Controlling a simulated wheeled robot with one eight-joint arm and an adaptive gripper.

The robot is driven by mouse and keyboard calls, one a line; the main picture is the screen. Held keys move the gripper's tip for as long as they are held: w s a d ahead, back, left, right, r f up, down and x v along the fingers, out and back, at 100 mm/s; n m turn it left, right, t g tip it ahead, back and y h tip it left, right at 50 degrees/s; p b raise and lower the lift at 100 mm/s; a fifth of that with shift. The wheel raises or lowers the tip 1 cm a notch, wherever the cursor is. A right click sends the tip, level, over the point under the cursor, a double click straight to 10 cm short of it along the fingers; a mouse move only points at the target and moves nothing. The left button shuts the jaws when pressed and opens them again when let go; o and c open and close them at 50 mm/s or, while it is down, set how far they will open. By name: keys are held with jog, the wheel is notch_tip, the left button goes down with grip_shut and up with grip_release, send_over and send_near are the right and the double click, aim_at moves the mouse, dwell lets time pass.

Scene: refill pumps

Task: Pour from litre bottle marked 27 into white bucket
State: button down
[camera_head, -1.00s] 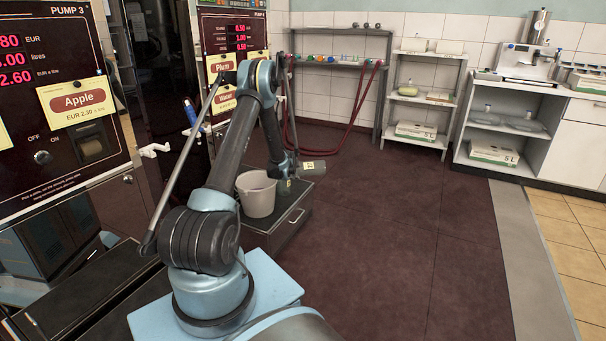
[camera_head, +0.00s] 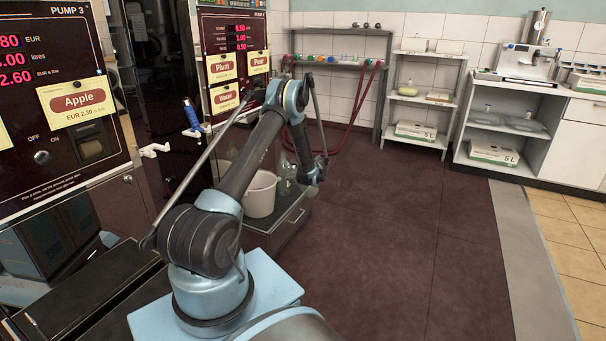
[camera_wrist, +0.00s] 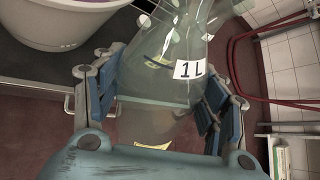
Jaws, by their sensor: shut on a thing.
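My gripper (camera_wrist: 163,85) is shut on a clear bottle (camera_wrist: 150,88) with a white "1L" label, its blue-padded fingers on both sides of it. A yellow tag shows low on the bottle; no number 27 is readable. In the head view the bottle (camera_head: 286,176) is a faint glassy shape beside my gripper (camera_head: 308,174), just right of the white bucket (camera_head: 260,199). The bucket stands upright on a dark cabinet, with something pinkish inside. In the wrist view the bucket (camera_wrist: 50,35) is at the upper left, apart from the bottle. The liquid level in the bottle is unclear.
The dark cabinet (camera_head: 284,232) has a drawer handle in front. Pump panels (camera_head: 236,65) stand behind and to the left. Red hoses (camera_head: 357,112) hang from a rack at the back. The floor to the right is clear.

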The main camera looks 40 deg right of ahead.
jog(key=shift+d+f+m+t+y, duration=0.15)
jog(key=shift+f+m+t+y, duration=0.45)
jog(key=shift+m+t+y, duration=0.4)
jog(key=shift+s+f+m+t+y, duration=0.1)
jog(key=shift+f+m+t+y, duration=0.2)
jog(key=shift+m+t+y, duration=0.5)
jog(key=shift+m, duration=0.3)
jog(key=shift+s+d+r, duration=0.35)
jog(key=shift+s+d, duration=0.1)
jog(key=shift+d, duration=0.25)
jog(key=shift+s+d+r, duration=0.3)
jog(key=shift+s+d, duration=0.15)
jog(key=shift+d, duration=0.2)
jog(key=shift+s+d+r, duration=0.35)
jog(key=shift+s+d, duration=0.1)
jog(key=shift+d, duration=0.25)
jog(key=shift+s, duration=0.15)
